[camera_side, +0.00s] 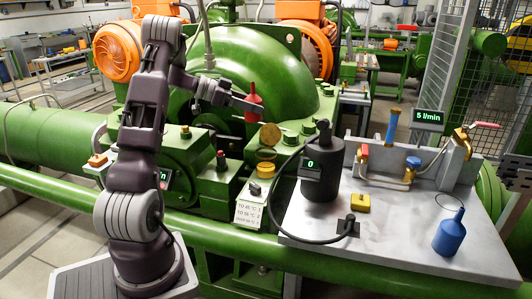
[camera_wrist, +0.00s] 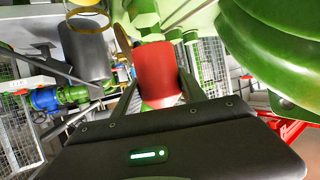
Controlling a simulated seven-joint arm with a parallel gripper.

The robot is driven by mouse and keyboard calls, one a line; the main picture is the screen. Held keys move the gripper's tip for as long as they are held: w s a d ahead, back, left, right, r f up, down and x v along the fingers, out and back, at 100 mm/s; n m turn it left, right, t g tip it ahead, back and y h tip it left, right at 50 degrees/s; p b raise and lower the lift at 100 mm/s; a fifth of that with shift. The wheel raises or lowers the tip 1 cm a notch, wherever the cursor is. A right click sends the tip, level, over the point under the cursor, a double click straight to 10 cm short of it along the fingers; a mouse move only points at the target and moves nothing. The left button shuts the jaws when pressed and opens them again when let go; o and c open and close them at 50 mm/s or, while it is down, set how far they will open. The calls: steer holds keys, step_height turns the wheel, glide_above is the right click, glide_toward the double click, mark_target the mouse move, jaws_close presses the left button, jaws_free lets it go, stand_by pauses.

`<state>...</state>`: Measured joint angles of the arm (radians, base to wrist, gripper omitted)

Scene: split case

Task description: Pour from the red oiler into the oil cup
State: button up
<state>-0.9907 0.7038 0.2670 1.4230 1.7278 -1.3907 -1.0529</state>
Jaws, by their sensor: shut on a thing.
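The red oiler (camera_side: 254,101) is held in the air beside the big green casing, its narrow spout pointing up and its body looking about upright. My gripper (camera_side: 248,105) is shut on it. In the wrist view the red oiler (camera_wrist: 158,72) sits between the two fingers (camera_wrist: 160,88), which hide its sides. A brass cup (camera_side: 265,155) with a raised round brass lid (camera_side: 270,134), which looks like the oil cup, stands on the green machine below and slightly right of the oiler. The oiler is clear of it. Any oil inside is hidden.
A grey bench (camera_side: 400,240) at right carries a dark canister (camera_side: 322,175) with a display reading 0, a yellow block (camera_side: 362,202), brass pipework and a blue oiler (camera_side: 449,236). The green casing (camera_side: 220,60) rises close behind my gripper. A labelled box (camera_side: 249,211) stands in front of the cup.

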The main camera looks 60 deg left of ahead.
steer(key=shift+d+f+m+y, duration=0.3)
steer(key=shift+f+m+y, duration=0.15)
steer(key=shift+m+y, duration=0.15)
steer(key=shift+d+r+m+y, duration=0.2)
steer(key=shift+d+m+y, duration=0.1)
steer(key=shift+m+y, duration=0.25)
steer(key=shift+d+r+m+y, duration=0.25)
steer(key=shift+r+m+y, duration=0.2)
steer(key=shift+r+m, duration=0.15)
steer(key=shift+d+m+y, duration=0.4)
steer(key=shift+m+y, duration=0.05)
steer(key=shift+y, duration=0.05)
steer(key=shift+a+m+y, duration=0.15)
steer(key=shift+m+y, duration=0.35)
steer(key=shift+m, duration=0.1)
steer(key=shift+a+r+m+y, duration=0.15)
steer(key=shift+a+m+y, duration=0.15)
steer(key=shift+m+y, duration=0.15)
stand_by(0.9)
steer(key=shift+a+f+m+y, duration=0.3)
steer(key=shift+m+y, duration=0.15)
steer(key=shift+m, duration=0.1)
stand_by(1.9)
